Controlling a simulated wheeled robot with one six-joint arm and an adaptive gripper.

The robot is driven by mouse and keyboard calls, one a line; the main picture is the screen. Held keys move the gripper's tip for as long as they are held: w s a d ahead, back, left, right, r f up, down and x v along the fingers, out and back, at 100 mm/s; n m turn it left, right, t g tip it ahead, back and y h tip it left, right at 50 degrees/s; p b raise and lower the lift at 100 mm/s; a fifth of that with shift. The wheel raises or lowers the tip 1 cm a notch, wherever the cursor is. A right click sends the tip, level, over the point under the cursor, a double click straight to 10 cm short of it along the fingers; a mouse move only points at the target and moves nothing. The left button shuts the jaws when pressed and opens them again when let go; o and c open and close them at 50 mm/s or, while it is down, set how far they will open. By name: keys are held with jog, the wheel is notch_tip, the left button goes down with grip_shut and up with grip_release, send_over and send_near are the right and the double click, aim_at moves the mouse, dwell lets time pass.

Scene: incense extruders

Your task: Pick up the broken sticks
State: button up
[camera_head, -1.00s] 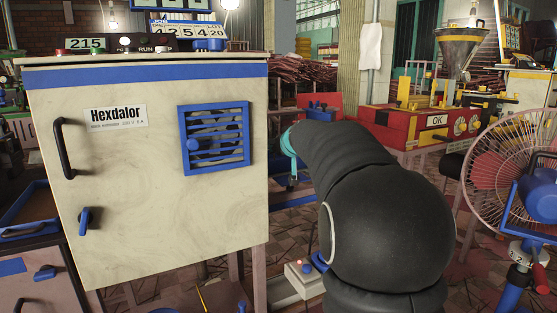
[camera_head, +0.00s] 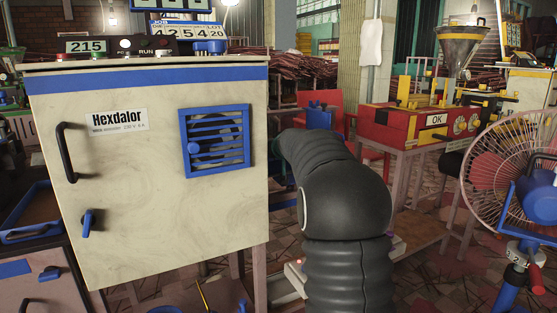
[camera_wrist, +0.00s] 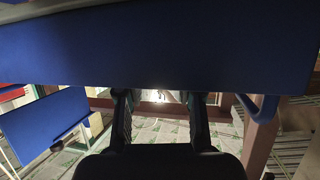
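I cannot make out any broken sticks for certain in either view. My gripper (camera_wrist: 160,97) shows in the wrist view with its two dark fingers apart and nothing seen between them. A large blue panel (camera_wrist: 150,45) spans the top of the wrist view, close to the camera and above the fingers. Beyond the fingertips are a bright spot and a paved floor. In the head view my gripper is hidden behind my black-sleeved arm and the cabinet.
A cream Hexdalor cabinet (camera_head: 150,225) fills the left, close to my arm. A red machine marked OK (camera_head: 405,130) on a table stands right of my arm, with a fan (camera_head: 510,165) at far right. Bundled reddish sticks (camera_head: 305,68) lie at the back. Patterned floor shows between.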

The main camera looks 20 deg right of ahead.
grip_shut()
jog(key=shift+r, duration=0.15)
